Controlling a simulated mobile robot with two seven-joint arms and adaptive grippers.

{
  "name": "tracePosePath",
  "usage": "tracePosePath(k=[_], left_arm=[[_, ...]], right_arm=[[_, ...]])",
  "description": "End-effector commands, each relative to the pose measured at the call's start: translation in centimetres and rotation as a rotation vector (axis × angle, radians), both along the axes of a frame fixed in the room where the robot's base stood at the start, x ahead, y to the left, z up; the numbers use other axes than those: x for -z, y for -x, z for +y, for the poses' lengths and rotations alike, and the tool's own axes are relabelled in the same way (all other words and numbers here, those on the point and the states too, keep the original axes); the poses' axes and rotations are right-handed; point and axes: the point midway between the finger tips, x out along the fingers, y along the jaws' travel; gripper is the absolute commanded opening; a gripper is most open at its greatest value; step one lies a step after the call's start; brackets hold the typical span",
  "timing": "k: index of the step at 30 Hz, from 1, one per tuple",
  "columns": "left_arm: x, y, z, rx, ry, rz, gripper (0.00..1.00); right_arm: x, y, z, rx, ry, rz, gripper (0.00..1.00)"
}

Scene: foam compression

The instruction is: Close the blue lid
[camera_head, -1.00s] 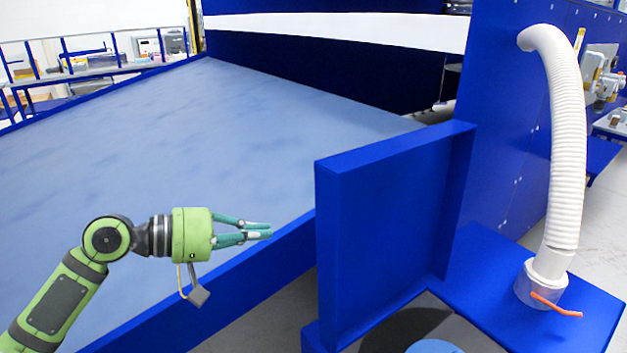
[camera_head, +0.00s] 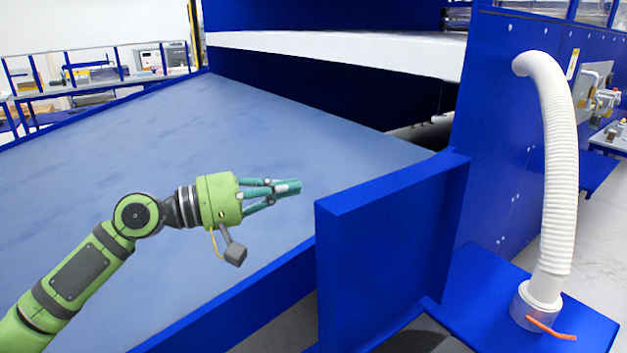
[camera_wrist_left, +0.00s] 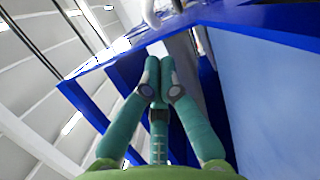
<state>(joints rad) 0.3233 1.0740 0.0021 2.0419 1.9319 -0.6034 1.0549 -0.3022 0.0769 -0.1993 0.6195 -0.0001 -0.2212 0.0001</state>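The blue lid (camera_head: 385,250) stands upright, open on its hinge side, at the centre right of the head view. A dark opening (camera_head: 430,335) shows at its foot, cut off by the frame's lower edge. My left gripper (camera_head: 298,187) is just left of the lid's top left corner in the picture, near its top edge, with a small gap visible. Its teal fingers are together and empty. The left wrist view (camera_wrist_left: 160,64) also shows the fingertips nearly touching, with nothing between them. My right gripper is not in view.
A wide grey-blue table (camera_head: 170,130) with a blue rim fills the left. A white hose (camera_head: 560,170) rises from a blue ledge (camera_head: 590,335) to the right of the lid. A tall blue wall (camera_head: 500,140) stands behind.

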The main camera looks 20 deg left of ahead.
Motion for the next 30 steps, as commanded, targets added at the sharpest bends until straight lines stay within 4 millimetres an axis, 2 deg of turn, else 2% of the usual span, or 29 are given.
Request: tracePosePath(k=[1,5,13,30], left_arm=[[-0.6,-0.5,-0.6,0.001,0.002,-0.001,0.0],[-0.6,-1.7,-1.9,0.002,0.002,-0.001,0.0],[-0.4,0.2,-4.7,0.001,-0.003,0.003,0.0],[-0.2,0.6,-5.1,0.0,-0.006,-0.004,0.0]], right_arm=[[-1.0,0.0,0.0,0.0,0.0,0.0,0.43],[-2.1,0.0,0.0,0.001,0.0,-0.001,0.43],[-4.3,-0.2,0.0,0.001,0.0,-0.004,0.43],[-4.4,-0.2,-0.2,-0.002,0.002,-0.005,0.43]])
